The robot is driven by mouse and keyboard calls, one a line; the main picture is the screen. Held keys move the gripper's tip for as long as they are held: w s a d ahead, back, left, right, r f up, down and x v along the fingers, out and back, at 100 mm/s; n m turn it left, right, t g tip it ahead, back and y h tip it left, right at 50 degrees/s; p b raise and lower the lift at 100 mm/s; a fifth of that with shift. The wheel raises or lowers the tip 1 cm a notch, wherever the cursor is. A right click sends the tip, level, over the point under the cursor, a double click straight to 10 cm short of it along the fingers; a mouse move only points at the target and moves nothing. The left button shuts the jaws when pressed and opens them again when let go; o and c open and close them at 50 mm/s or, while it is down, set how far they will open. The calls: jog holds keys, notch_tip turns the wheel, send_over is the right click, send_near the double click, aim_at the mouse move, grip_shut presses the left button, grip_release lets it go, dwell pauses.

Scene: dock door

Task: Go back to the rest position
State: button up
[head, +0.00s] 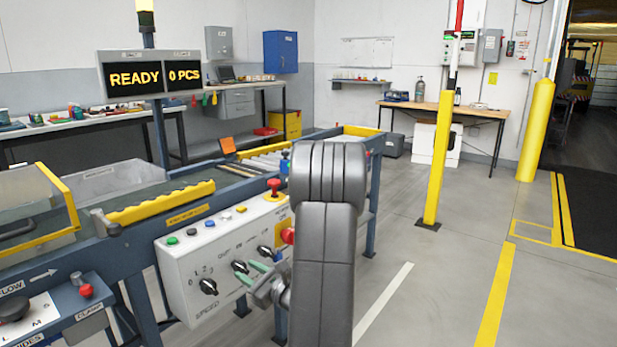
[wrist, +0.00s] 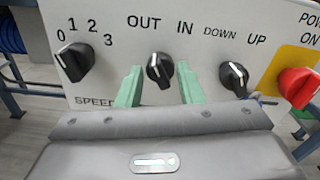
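My gripper (head: 257,271) is at the front of the white control panel (head: 186,262), with its two green fingers pointing at it. In the wrist view the fingers are apart, one on each side of the black OUT/IN knob (wrist: 160,70). The gripper is open with nothing held between the fingers. I cannot tell whether a finger touches the knob. The knob's white mark points up, slightly toward OUT. My arm hides the right part of the panel in the head view.
The SPEED knob (wrist: 75,62), DOWN/UP knob (wrist: 234,78) and red POWER knob (wrist: 298,86) are close by. A red button (head: 274,186) stands on the panel top. A yellow post (head: 438,160) stands to the right. The floor (head: 440,280) there is clear.

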jog(key=shift+s+d+m+p, duration=0.2)
jog(key=shift+d+m+p, duration=0.15)
jog(key=shift+m+p, duration=1.05)
jog(key=shift+s+d+m+p, duration=0.25)
jog(key=shift+d+m+p, duration=0.15)
jog(key=shift+m+p, duration=1)
jog(key=shift+s+d+m+p, duration=0.2)
jog(key=shift+d+m+p, duration=0.15)
jog(key=shift+m+p, duration=1)
